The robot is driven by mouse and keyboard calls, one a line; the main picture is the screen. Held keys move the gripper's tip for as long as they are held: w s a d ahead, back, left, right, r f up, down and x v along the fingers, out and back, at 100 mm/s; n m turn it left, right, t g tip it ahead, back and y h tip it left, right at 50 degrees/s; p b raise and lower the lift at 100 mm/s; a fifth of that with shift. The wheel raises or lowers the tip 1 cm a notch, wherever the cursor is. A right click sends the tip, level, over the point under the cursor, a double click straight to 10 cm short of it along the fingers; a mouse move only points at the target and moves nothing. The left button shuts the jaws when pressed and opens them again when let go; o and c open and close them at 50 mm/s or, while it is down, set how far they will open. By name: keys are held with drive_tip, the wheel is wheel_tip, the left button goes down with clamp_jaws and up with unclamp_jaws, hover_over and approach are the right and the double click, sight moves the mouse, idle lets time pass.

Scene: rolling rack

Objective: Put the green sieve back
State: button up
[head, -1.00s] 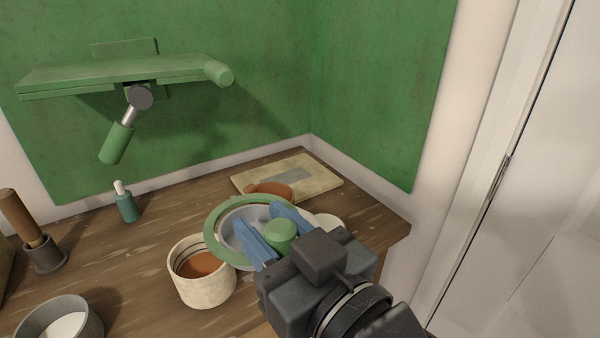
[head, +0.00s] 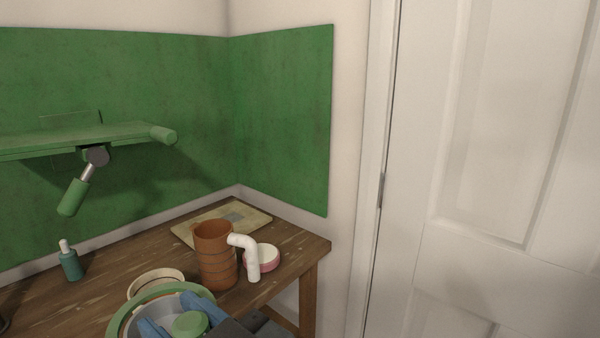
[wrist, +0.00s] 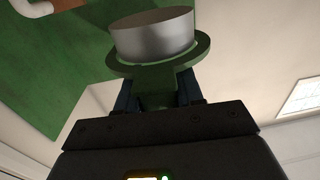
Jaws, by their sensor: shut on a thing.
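The green sieve has a green rim (head: 118,318) around a pale grey bowl and a green knob. It is at the bottom of the head view, partly cut off by the frame edge. My gripper (head: 180,316), with blue fingers, is shut on the knob. In the wrist view the sieve (wrist: 155,40) shows its metal bowl wall and green rim beyond the fingers, apparently held clear of the table. A cream pot (head: 155,277) is partly hidden behind the sieve in the head view.
A brown ribbed mug (head: 212,258) with a white bent handle stands just right of the sieve. A pink and white bowl (head: 264,258), a pale board (head: 200,230) and a teal bottle (head: 71,265) are on the wooden table. A green shelf (head: 60,140) juts from the green wall panel.

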drive_tip(key=w+d+f+m+t+h, duration=0.35)
drive_tip(key=w+d+f, duration=0.35)
drive_tip(key=f, duration=0.4)
drive_tip(key=w+d+f+m+t+h, duration=0.2)
drive_tip(key=w+d+f+h, duration=0.2)
drive_tip(key=d+f, duration=0.5)
drive_tip(key=s+d+f+m+t+h, duration=0.1)
drive_tip(key=s+d+f+m+h, duration=0.1)
drive_tip(key=d+f, duration=0.6)
drive_tip(key=s+d+f+m+h, duration=0.3)
drive_tip(key=d+f+h, duration=0.2)
drive_tip(key=d+f, duration=0.4)
drive_tip(key=shift+f+t, duration=0.15)
drive_tip(key=shift+t, duration=0.2)
